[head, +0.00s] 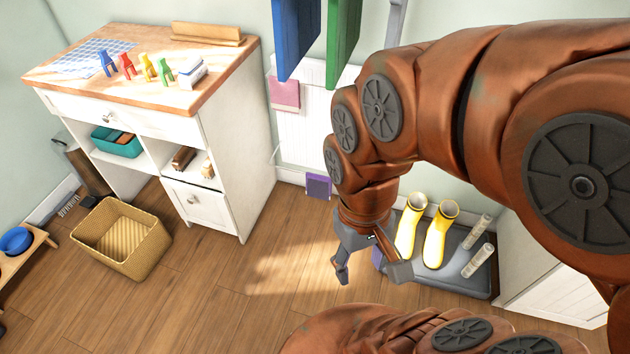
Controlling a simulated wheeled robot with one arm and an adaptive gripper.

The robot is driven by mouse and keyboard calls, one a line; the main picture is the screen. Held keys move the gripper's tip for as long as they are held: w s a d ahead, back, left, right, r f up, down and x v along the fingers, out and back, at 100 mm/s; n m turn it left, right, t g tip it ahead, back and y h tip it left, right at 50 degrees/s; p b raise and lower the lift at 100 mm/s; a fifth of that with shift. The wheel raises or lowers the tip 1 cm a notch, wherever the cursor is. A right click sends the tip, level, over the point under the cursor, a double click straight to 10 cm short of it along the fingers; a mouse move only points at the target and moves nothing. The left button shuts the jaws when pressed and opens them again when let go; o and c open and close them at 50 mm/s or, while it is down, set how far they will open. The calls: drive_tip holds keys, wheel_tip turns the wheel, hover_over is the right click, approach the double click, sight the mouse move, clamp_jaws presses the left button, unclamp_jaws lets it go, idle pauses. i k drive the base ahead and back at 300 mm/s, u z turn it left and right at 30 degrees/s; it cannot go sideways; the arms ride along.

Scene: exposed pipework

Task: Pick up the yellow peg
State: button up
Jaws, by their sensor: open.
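The yellow peg (147,67) stands upright on the wooden top of the white cabinet (130,120) at the upper left. It is between a red peg (127,66) on its left and a green peg (165,71) on its right. A blue peg (107,64) is at the left end of this row. My gripper (370,274) hangs fingers down over the floor near the middle of the view. It is open and nothing shows between its fingers. It is well to the right of the cabinet and apart from the pegs.
A white box-like item (193,74) stands just right of the pegs, with a checked cloth (92,57) behind them. A wicker basket (121,237) sits before the cabinet. Yellow boots (440,232) stand on a grey tray (467,283) beside my gripper. The middle floor is clear.

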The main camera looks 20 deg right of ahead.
sight(147, 64)
drive_tip(key=u, duration=0.35)
drive_tip(key=i, duration=0.35)
drive_tip(key=u, duration=1.25)
drive_tip(key=i, duration=0.9)
drive_tip(key=u, duration=0.25)
drive_tip(key=i, duration=1.2)
drive_tip(key=z, duration=1.05)
drive_tip(key=i, duration=0.45)
drive_tip(key=z, duration=0.45)
